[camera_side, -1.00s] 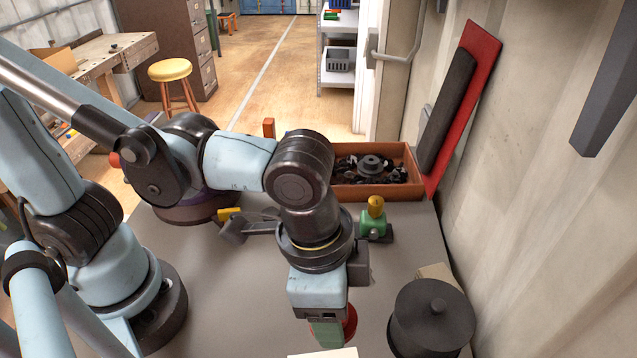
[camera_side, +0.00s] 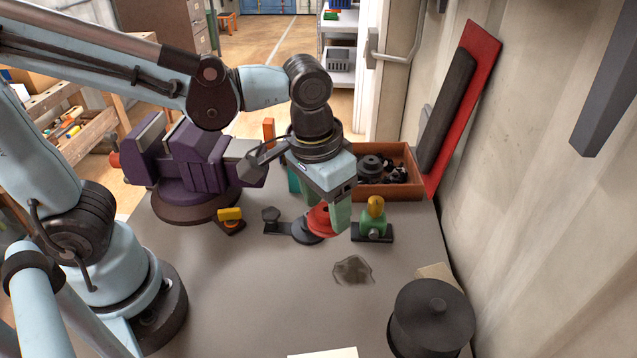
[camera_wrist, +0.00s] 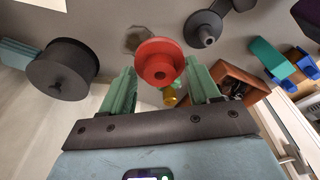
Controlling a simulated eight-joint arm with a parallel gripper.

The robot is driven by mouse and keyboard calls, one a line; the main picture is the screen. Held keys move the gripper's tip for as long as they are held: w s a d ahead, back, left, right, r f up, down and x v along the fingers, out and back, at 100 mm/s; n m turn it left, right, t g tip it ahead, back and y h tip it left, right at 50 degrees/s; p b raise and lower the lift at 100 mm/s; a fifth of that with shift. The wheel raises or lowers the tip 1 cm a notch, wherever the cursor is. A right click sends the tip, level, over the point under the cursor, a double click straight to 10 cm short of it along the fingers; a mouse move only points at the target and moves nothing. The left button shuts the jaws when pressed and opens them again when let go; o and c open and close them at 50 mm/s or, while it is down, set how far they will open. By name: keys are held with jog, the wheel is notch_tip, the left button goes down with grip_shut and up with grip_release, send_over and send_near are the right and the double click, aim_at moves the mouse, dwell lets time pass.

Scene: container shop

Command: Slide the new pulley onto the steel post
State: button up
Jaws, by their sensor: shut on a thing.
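The red pulley (camera_side: 319,219) is held between the two green fingers of my gripper (camera_side: 318,205), above the bench. In the wrist view, the pulley (camera_wrist: 157,62) shows its round face and dark centre hole between the fingertips (camera_wrist: 160,70). A dark round base (camera_side: 306,233) with a flat arm lies just below and left of the pulley in the side view. In the wrist view the steel post (camera_wrist: 207,36) rises from this base, up and right of the pulley and apart from it. In the side view the post is mostly hidden behind the pulley.
A green fixture with a yellow knob (camera_side: 375,207) stands close right of my gripper. An orange crate (camera_side: 408,158) of dark parts and a purple vise (camera_side: 188,165) are behind. A black lidded canister (camera_side: 432,315) stands front right.

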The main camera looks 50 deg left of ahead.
jog(key=shift+w+a+f+n+y, duration=0.1)
jog(key=shift+w+a+f+n, duration=0.55)
jog(key=shift+a, duration=0.65)
jog(key=shift+w+a+f+n+y, duration=0.15)
jog(key=shift+a+f+n, duration=0.35)
jog(key=shift+a+f, duration=0.6)
jog(key=shift+w+a+f+n+y, duration=0.1)
jog(key=shift+w+a+f+n, duration=0.45)
jog(key=shift+a, duration=0.9)
jog(key=shift+f, duration=1.25)
jog(key=o, duration=1.3)
notch_tip(320, 180, up, 7)
